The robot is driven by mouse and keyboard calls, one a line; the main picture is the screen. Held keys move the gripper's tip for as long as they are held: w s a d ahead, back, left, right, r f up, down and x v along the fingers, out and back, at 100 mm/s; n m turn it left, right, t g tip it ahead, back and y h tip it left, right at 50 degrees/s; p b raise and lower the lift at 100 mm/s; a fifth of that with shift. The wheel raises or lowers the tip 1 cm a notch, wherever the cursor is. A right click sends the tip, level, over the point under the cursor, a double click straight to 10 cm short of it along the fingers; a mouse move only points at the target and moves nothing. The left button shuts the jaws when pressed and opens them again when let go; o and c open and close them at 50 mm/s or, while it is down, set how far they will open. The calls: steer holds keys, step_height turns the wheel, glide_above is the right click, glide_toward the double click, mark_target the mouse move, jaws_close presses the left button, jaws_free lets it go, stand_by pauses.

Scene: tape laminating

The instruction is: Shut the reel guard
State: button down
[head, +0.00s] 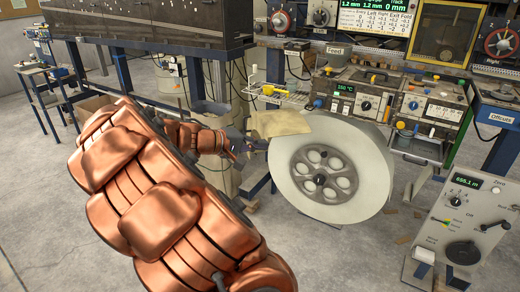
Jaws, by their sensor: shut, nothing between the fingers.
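A large pale reel (380,178) with a grey spoked hub stands upright at centre right, facing me. A tan, flat panel (282,123) sits at the reel's upper left edge; it may be the reel guard, but I cannot tell for sure. My copper-coloured arm reaches in from the bottom, and my gripper (236,150) is at its far end, just left of the reel and below left of the panel. The gripper is small here and looks shut and empty. I cannot tell whether it touches the panel or the dark bracket beside it.
Behind the reel is a bench with control boxes (355,103) and dials. A grey counter box (463,215) with a crank stands at lower right. A long dark machine (150,35) is at the back left. The concrete floor is open at left.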

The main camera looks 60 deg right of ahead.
steer(key=w+d+f+n+t+h+b, duration=0.1)
steer(key=w+d+f+n+h+b, duration=0.2)
steer(key=w+d+f, duration=0.45)
steer(key=w+d+f+n+t+h+b, duration=0.3)
steer(key=w+d+f+t, duration=0.35)
steer(key=w+f, duration=0.6)
steer(key=s+d+p, duration=0.1)
steer(key=d+p, duration=0.1)
steer(key=d, duration=1.1)
steer(key=shift+s+r+n+y, duration=0.15)
steer(key=shift+s+n+y, duration=0.15)
steer(key=shift+s, duration=0.05)
steer(key=shift+s+g, duration=0.1)
steer(key=shift+g, duration=0.15)
